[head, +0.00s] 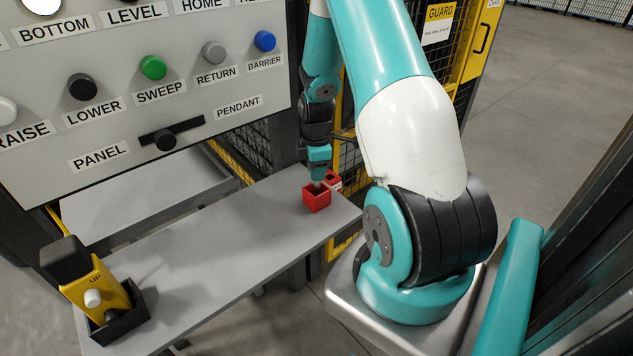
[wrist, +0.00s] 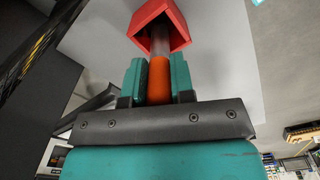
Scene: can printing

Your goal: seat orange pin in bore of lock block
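The orange pin (wrist: 158,80) has an orange grip and a grey metal shaft. My gripper (wrist: 160,85) has teal fingers on both sides of the orange part and looks shut on it. The red lock block (wrist: 160,18) is at the top of the wrist view, and the shaft points into its dark opening. I cannot tell how deep the tip is, since the block's walls hide it. In the head view the lock block (head: 316,200) sits near the far right end of the grey table, with my gripper (head: 318,172) just above it; the pin is mostly hidden there.
The grey table (head: 235,235) is clear in the middle. A yellow pendant (head: 98,287) stands in a black holder at its near left end. A button panel (head: 150,90) rises at the left.

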